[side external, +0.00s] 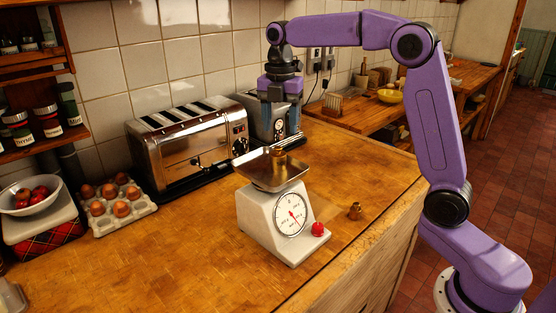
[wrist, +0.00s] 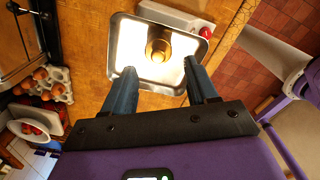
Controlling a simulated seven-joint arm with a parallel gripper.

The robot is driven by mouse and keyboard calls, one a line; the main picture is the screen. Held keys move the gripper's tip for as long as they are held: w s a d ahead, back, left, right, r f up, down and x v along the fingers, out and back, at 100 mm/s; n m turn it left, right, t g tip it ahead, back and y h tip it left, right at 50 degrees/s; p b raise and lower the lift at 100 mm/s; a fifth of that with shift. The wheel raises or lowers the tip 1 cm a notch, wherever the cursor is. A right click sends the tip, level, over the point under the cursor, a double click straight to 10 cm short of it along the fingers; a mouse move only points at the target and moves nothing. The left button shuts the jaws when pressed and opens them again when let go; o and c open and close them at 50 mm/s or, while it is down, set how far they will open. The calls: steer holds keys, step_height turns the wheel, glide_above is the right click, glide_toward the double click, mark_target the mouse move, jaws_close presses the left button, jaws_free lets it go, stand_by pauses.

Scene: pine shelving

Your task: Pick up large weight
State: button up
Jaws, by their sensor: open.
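A brass weight (side external: 278,153) stands on the metal pan (side external: 262,174) of a white kitchen scale (side external: 258,213). In the wrist view this weight (wrist: 158,46) is near the middle of the shiny pan (wrist: 125,50). My gripper (side external: 281,128) is open and empty, pointing down above the pan. In the wrist view its fingertips (wrist: 160,68) are apart, with the weight beyond the gap between them.
A chrome toaster (side external: 190,143) and another appliance (side external: 262,118) stand behind. An egg tray (side external: 118,208) and a bowl of red fruit (side external: 32,196) are at left. The counter's front (side external: 170,265) is clear.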

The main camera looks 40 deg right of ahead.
mark_target(278, 147)
steer(key=f, duration=0.9)
steer(key=shift+a+f, duration=0.15)
steer(key=shift+a, duration=0.15)
